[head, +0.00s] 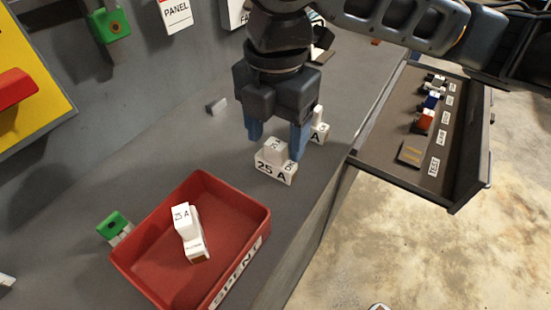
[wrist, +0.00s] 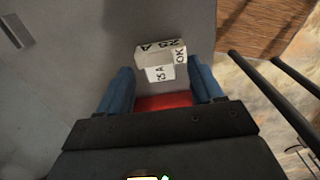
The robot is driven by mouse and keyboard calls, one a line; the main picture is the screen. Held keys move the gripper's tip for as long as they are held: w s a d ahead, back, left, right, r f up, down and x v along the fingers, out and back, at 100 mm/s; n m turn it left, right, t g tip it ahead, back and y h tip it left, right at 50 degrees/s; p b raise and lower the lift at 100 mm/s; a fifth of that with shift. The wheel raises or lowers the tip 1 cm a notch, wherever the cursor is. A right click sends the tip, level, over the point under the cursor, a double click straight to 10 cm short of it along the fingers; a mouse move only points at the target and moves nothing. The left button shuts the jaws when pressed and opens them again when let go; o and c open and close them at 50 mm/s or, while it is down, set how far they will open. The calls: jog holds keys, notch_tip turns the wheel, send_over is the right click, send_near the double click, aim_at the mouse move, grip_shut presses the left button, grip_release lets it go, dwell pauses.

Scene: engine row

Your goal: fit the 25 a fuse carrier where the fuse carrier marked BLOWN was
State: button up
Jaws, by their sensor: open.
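A white 25 A fuse carrier (head: 276,173) stands on the grey surface, marked "25 A" on its front. In the wrist view the carrier (wrist: 161,58) shows "25 A" and "OK" and lies between the fingertips. My gripper (head: 275,145) is open above it, its blue fingers pointing down on either side of its upper part; I cannot tell whether they touch it. Another white carrier (head: 190,232), marked "25 A", with a brownish end, lies in the red SPENT bin (head: 258,220). I cannot read BLOWN on it. No empty fuse socket can be made out.
A further white carrier (head: 319,131), marked "A", stands just behind my right finger. A dark tray (head: 452,150) with several small parts hangs beyond the surface's right edge. A green block (head: 112,225) stands left of the bin. A PANEL sign (head: 176,12) is on the wall.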

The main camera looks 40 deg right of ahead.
aim_at(276, 159)
jog(key=shift+f, duration=1.25)
jog(key=shift+c, duration=0.4)
jog(key=c, duration=1)
